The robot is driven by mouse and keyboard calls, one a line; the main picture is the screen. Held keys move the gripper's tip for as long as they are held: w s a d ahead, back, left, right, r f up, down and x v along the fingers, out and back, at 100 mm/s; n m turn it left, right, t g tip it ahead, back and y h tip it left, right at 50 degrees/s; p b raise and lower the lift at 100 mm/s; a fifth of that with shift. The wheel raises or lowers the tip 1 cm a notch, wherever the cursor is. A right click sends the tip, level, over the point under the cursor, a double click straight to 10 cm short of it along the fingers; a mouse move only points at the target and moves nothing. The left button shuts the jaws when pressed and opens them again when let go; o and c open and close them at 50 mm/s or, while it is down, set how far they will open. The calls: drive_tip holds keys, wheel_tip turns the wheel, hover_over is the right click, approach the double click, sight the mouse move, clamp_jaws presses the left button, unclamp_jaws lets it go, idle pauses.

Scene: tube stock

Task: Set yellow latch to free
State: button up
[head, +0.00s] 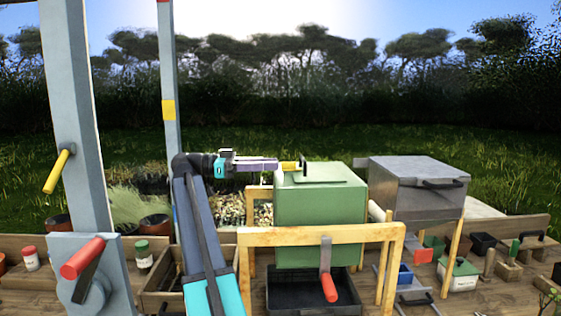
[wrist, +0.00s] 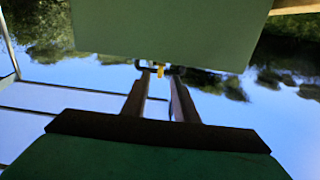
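A small yellow latch piece (head: 289,166) shows at the top left edge of the green box (head: 320,205), beside a black upright part. My gripper (head: 279,164) reaches in from the left, level with the box's top, its tips close to the yellow piece. In the wrist view my gripper's two fingers (wrist: 159,72) are apart, and the yellow piece (wrist: 160,71) shows between or just beyond their tips. I cannot tell whether they touch it. The green box (wrist: 165,30) fills the top of that view. Another yellow handle (head: 57,171) sits on the left post.
A wooden frame (head: 315,235) stands before the green box, with a red-handled lever (head: 328,285) at it. A grey metal box (head: 418,185) stands to the right. A red-handled crank (head: 83,257) is at the left. Small items crowd the bench at right.

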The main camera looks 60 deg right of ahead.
sight(291, 166)
drive_tip(key=shift+p+x, duration=0.5)
drive_tip(key=shift+x, duration=1.6)
drive_tip(key=shift+c, duration=0.6)
clamp_jaws()
